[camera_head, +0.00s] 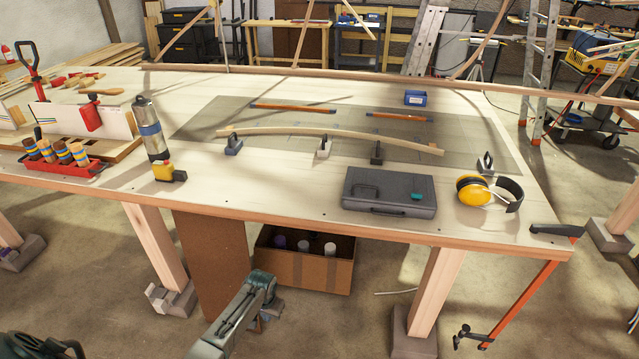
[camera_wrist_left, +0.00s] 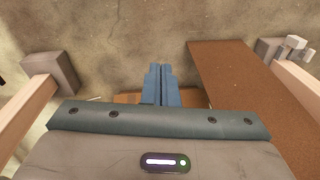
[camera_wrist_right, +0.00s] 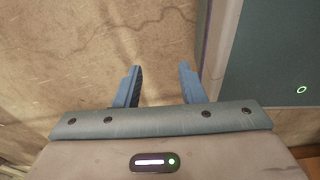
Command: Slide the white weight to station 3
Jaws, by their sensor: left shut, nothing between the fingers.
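The white weight (camera_head: 324,147) stands at the front side of a thin bent wooden lath (camera_head: 290,132), near its middle. A blue-grey weight (camera_head: 233,146) stands toward the lath's left end and a black weight (camera_head: 377,153) to the right of the white one. Small marks lie on the mat (camera_head: 200,122); station numbers cannot be read. My left gripper (camera_head: 260,324) is low in front of the table, away from the weights; in the left wrist view its blue fingers (camera_wrist_left: 162,70) are together and empty. My right gripper (camera_wrist_right: 158,75) is open and empty over the floor.
On the table (camera_head: 260,206) are a grey case (camera_head: 388,193), yellow earmuffs (camera_head: 476,190), a bottle (camera_head: 151,128), a yellow tape measure (camera_head: 168,172), a blue box (camera_head: 415,98) and two orange strips (camera_head: 293,108). The front edge between tape and case is clear.

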